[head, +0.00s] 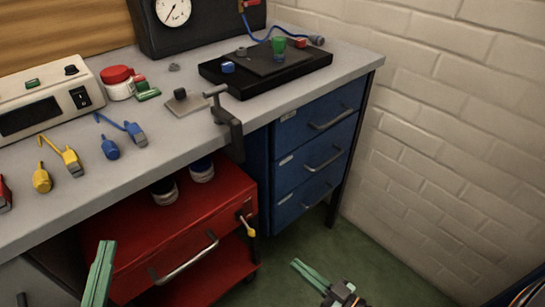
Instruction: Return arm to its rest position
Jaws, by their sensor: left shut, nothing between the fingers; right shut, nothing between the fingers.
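My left gripper (101,262) shows at the bottom left, its green fingers pointing up in front of the red cart. It is shut and empty. My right gripper (300,266) shows at the bottom centre, low over the green floor. Its green fingers point up and left; it is shut and empty. Both grippers look clear of the workbench (190,137). A green cylinder-like piece (278,46) stands on the black tray (310,65) at the back of the bench. Most of both arms is out of view.
A red cart (200,225) with two jars stands under the bench, beside blue drawers (315,145). A clamp (228,125) grips the bench edge. Blue and yellow connectors, a red-lidded jar (118,82) and a power unit lie on top. A brick wall (440,130) bounds the right.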

